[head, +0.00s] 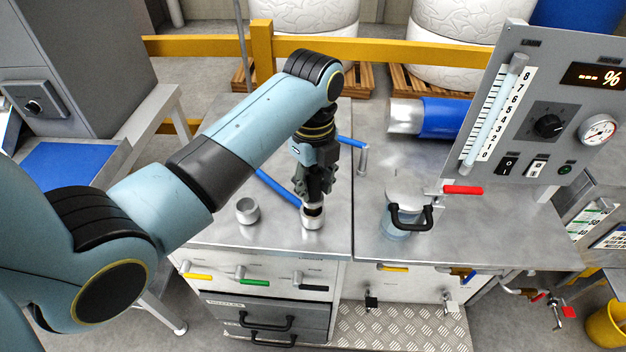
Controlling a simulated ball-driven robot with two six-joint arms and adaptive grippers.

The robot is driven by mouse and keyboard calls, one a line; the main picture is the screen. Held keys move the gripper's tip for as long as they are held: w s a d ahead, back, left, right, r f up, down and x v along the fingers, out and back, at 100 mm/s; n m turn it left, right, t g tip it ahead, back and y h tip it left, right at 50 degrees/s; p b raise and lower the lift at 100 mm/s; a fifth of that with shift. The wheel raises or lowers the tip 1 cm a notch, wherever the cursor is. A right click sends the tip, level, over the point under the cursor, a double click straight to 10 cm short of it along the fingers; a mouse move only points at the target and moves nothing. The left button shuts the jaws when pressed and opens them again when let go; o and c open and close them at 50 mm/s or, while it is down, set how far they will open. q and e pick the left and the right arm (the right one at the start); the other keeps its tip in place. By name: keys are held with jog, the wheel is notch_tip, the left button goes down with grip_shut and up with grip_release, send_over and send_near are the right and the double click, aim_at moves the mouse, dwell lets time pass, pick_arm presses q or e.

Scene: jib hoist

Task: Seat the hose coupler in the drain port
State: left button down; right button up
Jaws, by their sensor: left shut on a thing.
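My left gripper (314,199) points straight down over the steel worktop (235,185). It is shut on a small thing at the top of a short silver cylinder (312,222). That thing is mostly hidden by the fingers; I take it for the hose coupler. A dark gap shows at the cylinder's upper front. I cannot tell whether this cylinder is the drain port or part of what I hold. A similar open silver cup (247,211) stands to its left. A straight blue bar or hose (278,187) ends beside the gripper. My right gripper is not in view.
A lidded clear vessel with a black handle (411,217) stands to the right. Behind it lies a blue and silver cylinder (440,117). A grey control panel (540,110) rises at the right. The worktop's left front is mostly clear.

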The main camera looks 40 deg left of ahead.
pick_arm(q)
jog(key=shift+f+b, duration=0.5)
jog(key=shift+f, duration=0.9)
jog(key=c, duration=0.9)
grip_release()
jog(key=shift+r, duration=0.2)
notch_tip(320, 180, up, 12)
jog(key=shift+f, duration=0.2)
